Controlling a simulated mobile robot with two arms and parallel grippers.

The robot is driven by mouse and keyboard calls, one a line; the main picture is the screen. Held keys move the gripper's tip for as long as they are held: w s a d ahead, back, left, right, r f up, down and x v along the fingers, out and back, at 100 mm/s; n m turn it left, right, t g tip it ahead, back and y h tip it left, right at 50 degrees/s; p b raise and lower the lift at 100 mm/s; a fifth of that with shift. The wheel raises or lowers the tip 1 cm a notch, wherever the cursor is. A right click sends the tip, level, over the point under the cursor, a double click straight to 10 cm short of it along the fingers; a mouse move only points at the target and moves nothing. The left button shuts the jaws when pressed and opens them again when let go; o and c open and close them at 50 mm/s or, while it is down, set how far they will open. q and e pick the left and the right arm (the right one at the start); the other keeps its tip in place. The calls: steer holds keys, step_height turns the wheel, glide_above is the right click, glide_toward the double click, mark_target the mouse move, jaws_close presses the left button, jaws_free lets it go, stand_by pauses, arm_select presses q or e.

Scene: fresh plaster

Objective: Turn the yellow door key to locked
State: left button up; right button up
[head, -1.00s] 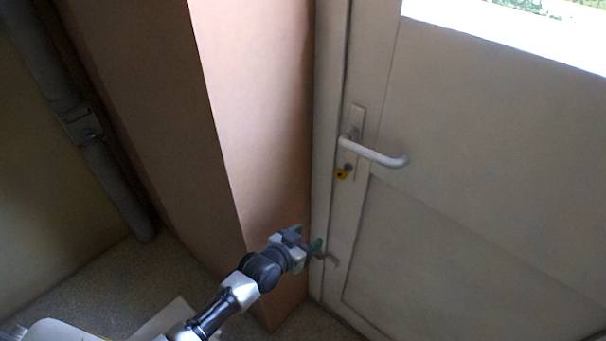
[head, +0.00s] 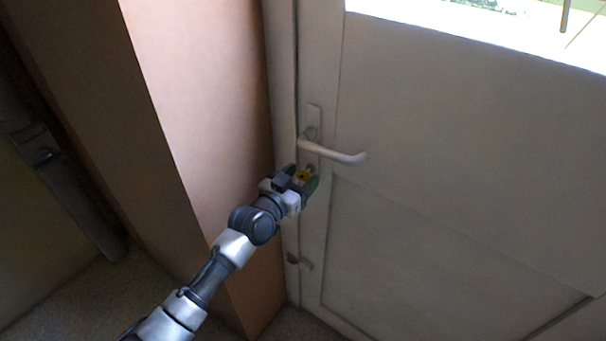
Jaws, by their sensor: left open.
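The yellow key (head: 303,176) sits in the lock below the white lever handle (head: 338,151) on the pale door. My left gripper (head: 303,179) is at the key, its green-tipped fingers apart on either side of it in the picture. It is open. I cannot tell whether a finger touches the key. The lower part of the lock plate (head: 314,124) is partly hidden by the gripper. My right gripper is not in view.
The pale door (head: 430,150) fills the right side, with a bright window at its top. A brown wall corner (head: 200,100) stands close left of the frame. A small latch (head: 305,262) is lower on the door. A grey pipe (head: 70,195) is far left.

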arm_select(q)
steer(key=shift+w+d, duration=0.35)
steer(key=shift+w, duration=0.15)
steer(key=c, duration=0.9)
